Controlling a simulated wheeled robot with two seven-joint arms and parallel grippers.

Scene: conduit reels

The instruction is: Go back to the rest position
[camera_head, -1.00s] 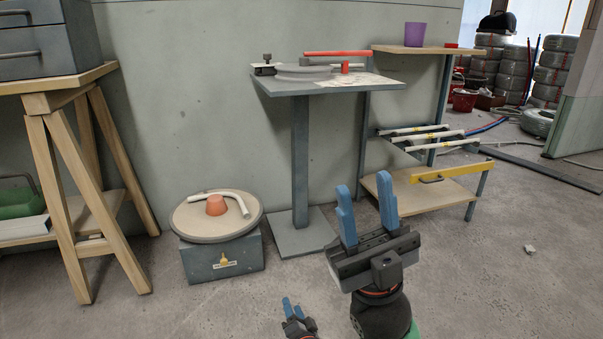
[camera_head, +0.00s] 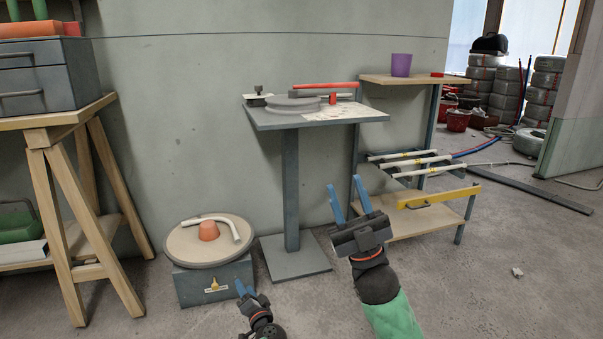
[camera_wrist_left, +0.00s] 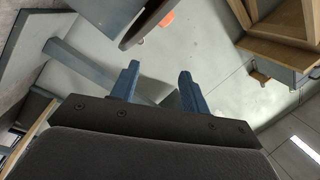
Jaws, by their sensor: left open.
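My left gripper (camera_head: 243,287) is low in the head view, in front of the grey box with the round board. In the left wrist view its two blue fingers (camera_wrist_left: 158,72) stand apart with nothing between them. My right gripper (camera_head: 349,196) is right of the middle in the head view, in front of the low shelf. Its blue fingers point up and are spread, with nothing between them. Both grippers appear clear of the furniture.
A grey pedestal table (camera_head: 374,117) holds a bender with a red handle (camera_head: 325,86). A shelf rack (camera_head: 435,79) with a purple cup (camera_head: 401,65) stands right of it. A round board (camera_head: 187,252) tops a grey box (camera_head: 190,289). A wooden trestle (camera_head: 50,220) stands left. Open floor lies front right.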

